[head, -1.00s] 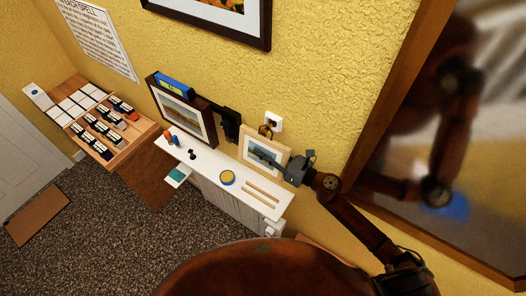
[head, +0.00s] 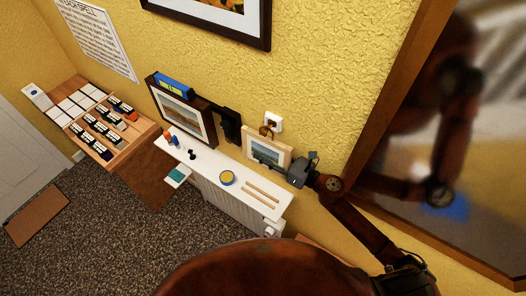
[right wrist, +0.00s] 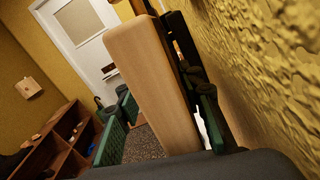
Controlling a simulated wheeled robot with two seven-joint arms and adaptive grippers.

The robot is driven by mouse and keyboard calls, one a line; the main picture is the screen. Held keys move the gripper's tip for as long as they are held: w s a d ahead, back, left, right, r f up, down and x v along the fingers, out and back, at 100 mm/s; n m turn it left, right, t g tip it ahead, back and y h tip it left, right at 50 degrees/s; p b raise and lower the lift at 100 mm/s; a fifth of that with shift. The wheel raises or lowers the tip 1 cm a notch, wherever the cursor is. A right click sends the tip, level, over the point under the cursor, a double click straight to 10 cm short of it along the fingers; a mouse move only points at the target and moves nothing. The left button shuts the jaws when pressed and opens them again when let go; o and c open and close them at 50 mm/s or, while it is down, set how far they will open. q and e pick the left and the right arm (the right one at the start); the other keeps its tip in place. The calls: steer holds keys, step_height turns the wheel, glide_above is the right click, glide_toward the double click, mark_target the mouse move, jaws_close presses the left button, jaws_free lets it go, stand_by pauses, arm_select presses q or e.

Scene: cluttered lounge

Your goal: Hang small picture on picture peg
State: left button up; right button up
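The small picture (head: 284,153) has a pale wood frame and stands upright close to the yellow wall, above the right part of the white shelf top. My right gripper (head: 279,166) is at its lower right side, with a dark finger across its front. In the right wrist view the pale frame edge (right wrist: 150,75) is large, between the gripper's dark parts and close to the wall. The picture peg (head: 273,122) is on a white plate just above the picture's top edge. A brown loop shows there; I cannot tell whether it is over the peg. My left gripper is not seen.
The white shelf top (head: 214,166) below carries a yellow round tin (head: 227,178), wooden sticks and small items. A dark-framed picture (head: 187,117) and a black object (head: 229,125) stand left. A large mirror (head: 455,120) is close on the right.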

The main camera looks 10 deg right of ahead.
steer(key=v, duration=1.1)
